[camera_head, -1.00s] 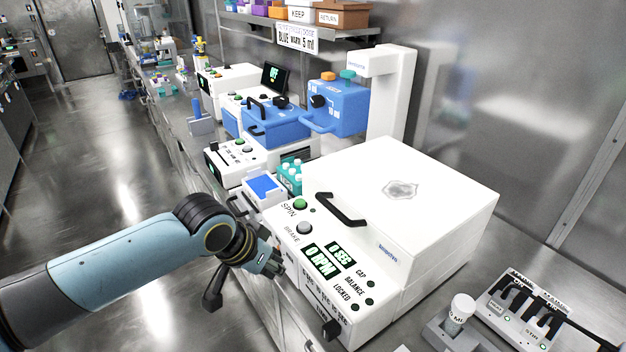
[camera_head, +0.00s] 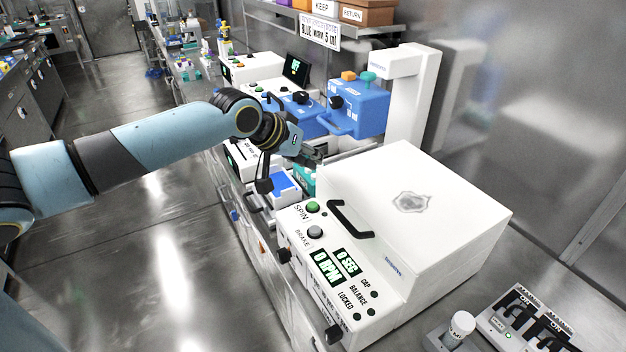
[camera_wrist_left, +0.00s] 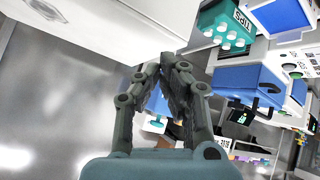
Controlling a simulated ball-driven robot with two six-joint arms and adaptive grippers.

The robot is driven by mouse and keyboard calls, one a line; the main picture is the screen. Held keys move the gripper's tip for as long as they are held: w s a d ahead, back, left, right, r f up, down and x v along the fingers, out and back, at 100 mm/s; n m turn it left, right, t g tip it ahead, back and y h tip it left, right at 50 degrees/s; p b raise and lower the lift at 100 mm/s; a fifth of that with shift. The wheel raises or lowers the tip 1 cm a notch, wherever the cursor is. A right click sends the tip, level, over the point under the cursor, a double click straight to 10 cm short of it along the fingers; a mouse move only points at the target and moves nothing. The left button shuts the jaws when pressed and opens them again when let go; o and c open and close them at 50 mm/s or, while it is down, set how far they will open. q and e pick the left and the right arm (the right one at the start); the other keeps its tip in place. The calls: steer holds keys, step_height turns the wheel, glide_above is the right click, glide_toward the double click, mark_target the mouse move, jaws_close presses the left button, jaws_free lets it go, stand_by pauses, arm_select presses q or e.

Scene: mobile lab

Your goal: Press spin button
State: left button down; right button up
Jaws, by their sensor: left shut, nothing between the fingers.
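The white centrifuge (camera_head: 440,225) stands on the bench with its lid shut and a black handle on top. Its green SPIN button (camera_head: 313,207) is at the upper left of the front panel, above the grey BRAKE button (camera_head: 315,232). The displays read 0 SEC and 0 RPM. My left gripper (camera_head: 316,158) is above and behind the SPIN button, near the centrifuge's far left corner, apart from the button. Its fingers are together and empty; in the left wrist view the gripper (camera_wrist_left: 172,62) also looks shut. My right gripper is not in view.
A teal tips box (camera_wrist_left: 228,28) and a blue-topped device (camera_head: 284,184) sit just beyond the centrifuge. Blue and white machines (camera_head: 358,105) stand further back. A small capped tube (camera_head: 462,323) and a rack (camera_head: 525,322) are at the lower right.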

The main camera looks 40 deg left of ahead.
arm_select(q)
steer(key=shift+f, duration=0.15)
steer(key=b, duration=0.8)
glide_above(313, 206)
steer(key=f, duration=0.7)
steer(key=shift+w+a+f, duration=0.1)
steer(key=shift+a, duration=0.1)
steer(key=shift+f+b, duration=0.3)
steer(key=shift+f, duration=0.4)
steer(key=shift+f, duration=0.4)
